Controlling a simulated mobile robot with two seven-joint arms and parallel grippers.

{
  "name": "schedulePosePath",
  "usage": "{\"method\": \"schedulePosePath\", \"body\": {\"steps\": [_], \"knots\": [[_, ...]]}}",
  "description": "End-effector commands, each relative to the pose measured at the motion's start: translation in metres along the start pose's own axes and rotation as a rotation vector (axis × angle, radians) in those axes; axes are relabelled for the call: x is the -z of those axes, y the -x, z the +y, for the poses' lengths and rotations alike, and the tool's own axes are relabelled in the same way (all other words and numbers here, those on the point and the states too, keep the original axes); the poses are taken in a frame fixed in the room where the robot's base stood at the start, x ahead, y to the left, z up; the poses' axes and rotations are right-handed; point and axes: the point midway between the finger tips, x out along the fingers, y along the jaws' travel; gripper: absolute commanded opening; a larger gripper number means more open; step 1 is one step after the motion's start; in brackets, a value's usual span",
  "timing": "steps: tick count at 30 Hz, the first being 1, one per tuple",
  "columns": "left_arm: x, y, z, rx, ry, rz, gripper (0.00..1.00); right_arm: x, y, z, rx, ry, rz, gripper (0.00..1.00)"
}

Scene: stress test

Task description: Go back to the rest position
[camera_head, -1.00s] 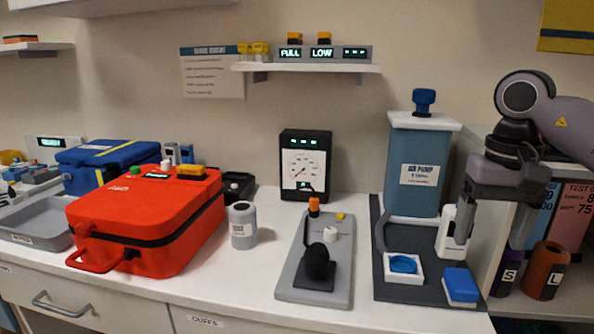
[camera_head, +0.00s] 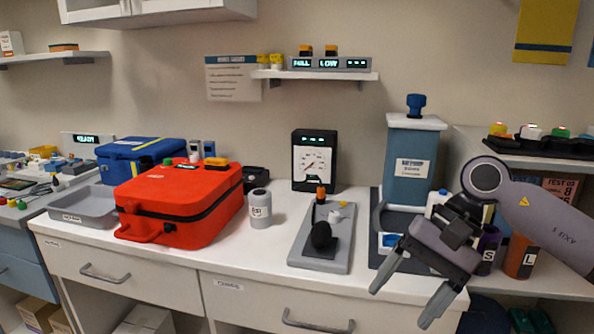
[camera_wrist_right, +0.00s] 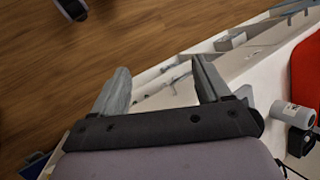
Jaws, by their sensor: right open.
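My right gripper (camera_head: 408,296) is open and empty. In the head view it hangs at the counter's front right edge, in front of the air pump (camera_head: 409,165), fingers pointing down and toward the front. It hides part of the dark pump mat and what stands there. In the right wrist view its two fingers (camera_wrist_right: 160,88) are spread with nothing between them, over the counter edge and the wooden floor. My left gripper is in neither view.
The white counter (camera_head: 275,275) holds a red case (camera_head: 180,205), a grey cylinder (camera_head: 260,208), a grey board (camera_head: 318,262) with a black bulb, and a gauge (camera_head: 313,160). Purple and orange cylinders (camera_head: 521,256) stand right of my gripper.

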Motion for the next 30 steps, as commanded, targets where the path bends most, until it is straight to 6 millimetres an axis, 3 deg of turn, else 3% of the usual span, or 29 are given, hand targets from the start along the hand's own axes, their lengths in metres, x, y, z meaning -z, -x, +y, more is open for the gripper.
{"method": "schedulePosePath", "body": {"steps": [3,6,14,19,23,26,30], "knots": [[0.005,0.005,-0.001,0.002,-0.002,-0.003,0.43,-0.031,-0.036,-0.030,0.168,-0.147,-0.200,0.76],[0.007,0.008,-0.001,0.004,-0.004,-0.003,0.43,-0.055,-0.054,-0.053,0.299,-0.305,-0.378,0.76],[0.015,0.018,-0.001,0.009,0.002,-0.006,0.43,-0.093,-0.060,-0.097,0.563,-0.820,-0.898,0.76],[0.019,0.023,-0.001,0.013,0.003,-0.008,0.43,-0.088,-0.050,-0.107,0.672,-1.215,-1.272,0.76],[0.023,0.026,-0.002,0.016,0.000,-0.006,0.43,-0.069,-0.046,-0.099,0.723,-1.535,-1.571,0.76],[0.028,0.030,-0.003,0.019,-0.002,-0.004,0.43,-0.049,-0.049,-0.083,0.744,-1.784,-1.810,0.76],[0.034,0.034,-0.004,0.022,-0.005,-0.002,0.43,-0.020,-0.064,-0.045,0.749,-2.127,-2.163,0.76]]}}
